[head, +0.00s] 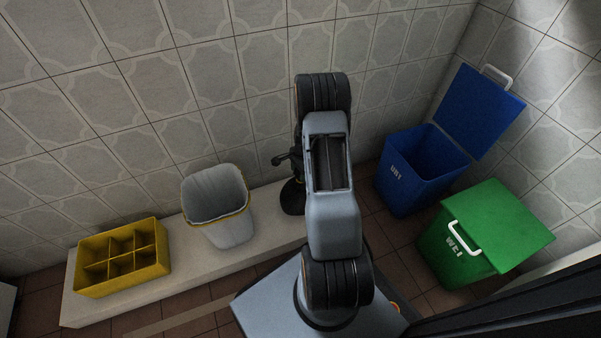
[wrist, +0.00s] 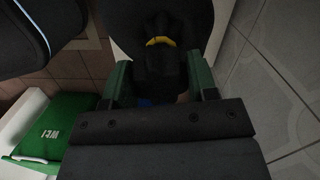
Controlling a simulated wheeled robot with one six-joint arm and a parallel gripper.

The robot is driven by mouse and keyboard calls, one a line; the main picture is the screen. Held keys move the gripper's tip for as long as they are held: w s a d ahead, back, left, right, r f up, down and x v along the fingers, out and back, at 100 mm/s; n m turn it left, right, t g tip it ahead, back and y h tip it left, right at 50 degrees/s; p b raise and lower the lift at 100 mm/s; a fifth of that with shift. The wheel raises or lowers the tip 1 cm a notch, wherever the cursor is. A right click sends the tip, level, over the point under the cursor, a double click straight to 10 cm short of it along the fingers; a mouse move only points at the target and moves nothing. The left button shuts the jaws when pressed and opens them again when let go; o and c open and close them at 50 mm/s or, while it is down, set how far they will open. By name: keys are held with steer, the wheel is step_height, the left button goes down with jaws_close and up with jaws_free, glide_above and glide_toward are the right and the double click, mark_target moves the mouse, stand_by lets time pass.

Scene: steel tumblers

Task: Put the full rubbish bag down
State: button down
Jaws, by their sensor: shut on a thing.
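The black rubbish bag (wrist: 185,22) fills the top middle of the wrist view, with a yellow tie (wrist: 160,41) round its gathered neck. My gripper (wrist: 160,84) has its two green fingers on either side of the neck and is shut on it. In the head view a part of the black bag (head: 292,197) shows left of my arm, in front of the tiled wall. The rest of the bag and most of my gripper are hidden behind my arm. I cannot tell whether the bag touches anything below it.
A blue bin (head: 402,190) stands right of my arm with its lid up. A green bin (head: 445,262) with a shut lid is nearer. A low white ledge (head: 190,262) holds a lined waste bin (head: 228,228) and a yellow divided crate (head: 120,285).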

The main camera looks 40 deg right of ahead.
steer(key=c, duration=0.9)
jaws_free()
steer(key=shift+f, duration=0.15)
steer(key=o, duration=0.5)
